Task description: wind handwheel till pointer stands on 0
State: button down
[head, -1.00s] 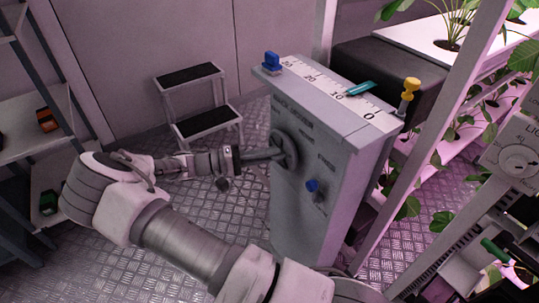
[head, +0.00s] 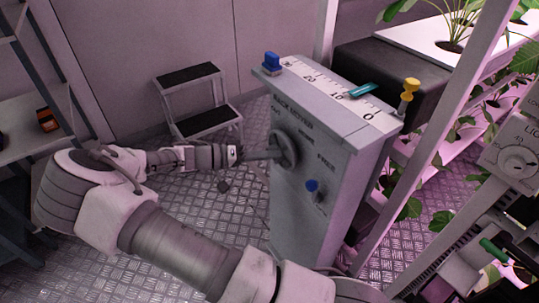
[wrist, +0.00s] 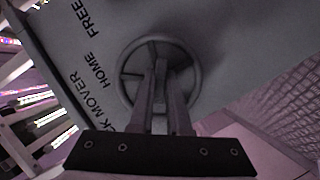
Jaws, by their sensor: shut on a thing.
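The handwheel (head: 286,148) is a grey spoked ring on the side of the grey cabinet (head: 312,215). My gripper (head: 270,154) reaches it from the left. In the wrist view, the two fingers (wrist: 162,75) are shut on the hub part of the handwheel (wrist: 197,70), inside its rim. The fingers hide part of the hub. The teal pointer (head: 362,90) lies across the white scale (head: 325,83) on the cabinet's top.
A step stool (head: 203,121) stands behind my arm. Plant racks (head: 470,75) are close on the right.

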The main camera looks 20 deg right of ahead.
dwell(0.3)
jog(key=c, duration=0.9)
grip_release()
jog(key=p+v, duration=0.2)
jog(key=v, duration=1.5)
jog(key=shift+a, duration=0.25)
